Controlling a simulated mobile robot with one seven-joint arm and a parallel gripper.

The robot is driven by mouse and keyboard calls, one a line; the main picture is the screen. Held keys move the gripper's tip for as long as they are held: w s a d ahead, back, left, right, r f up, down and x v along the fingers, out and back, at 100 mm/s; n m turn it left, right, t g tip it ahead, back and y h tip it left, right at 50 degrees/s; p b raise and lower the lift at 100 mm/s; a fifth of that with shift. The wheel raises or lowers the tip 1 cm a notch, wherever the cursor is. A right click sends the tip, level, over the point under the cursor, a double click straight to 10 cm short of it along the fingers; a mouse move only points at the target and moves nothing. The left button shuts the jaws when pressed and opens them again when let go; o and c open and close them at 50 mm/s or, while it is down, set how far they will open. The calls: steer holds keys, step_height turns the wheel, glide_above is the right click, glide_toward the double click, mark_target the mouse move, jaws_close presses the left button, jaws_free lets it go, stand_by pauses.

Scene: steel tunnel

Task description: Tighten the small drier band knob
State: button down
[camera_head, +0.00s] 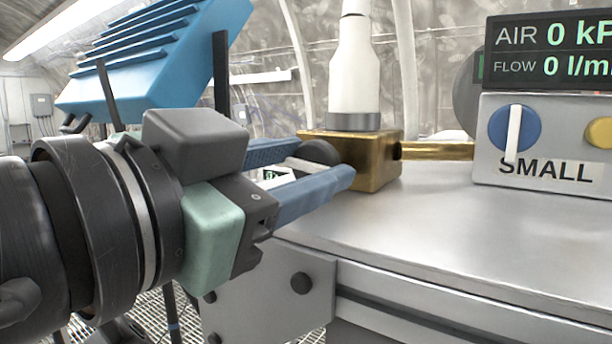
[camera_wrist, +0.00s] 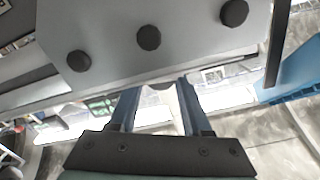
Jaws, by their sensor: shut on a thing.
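The small drier is a white upright bottle shape (camera_head: 355,65) with a grey band (camera_head: 354,121) at its foot, standing on a brass block (camera_head: 376,160). A dark round knob (camera_head: 319,152) sits at the block's left side. My gripper (camera_head: 334,164) reaches in from the left with its two blue fingers on either side of this knob, shut on it. The near finger hides part of the knob and block. In the wrist view my gripper (camera_wrist: 160,84) points at the bench edge, and only a small grey curve shows between the fingertips.
The steel bench top (camera_head: 450,225) is clear in front of the block. A brass pipe (camera_head: 437,150) runs right to a grey box (camera_head: 545,150) marked SMALL, with a blue knob (camera_head: 515,128) and a display (camera_head: 550,50) reading AIR 0, FLOW 0. A blue ribbed object (camera_head: 160,50) stands behind my arm.

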steer(key=shift+c, duration=1.8)
jaws_free()
steer(key=v, duration=1.3)
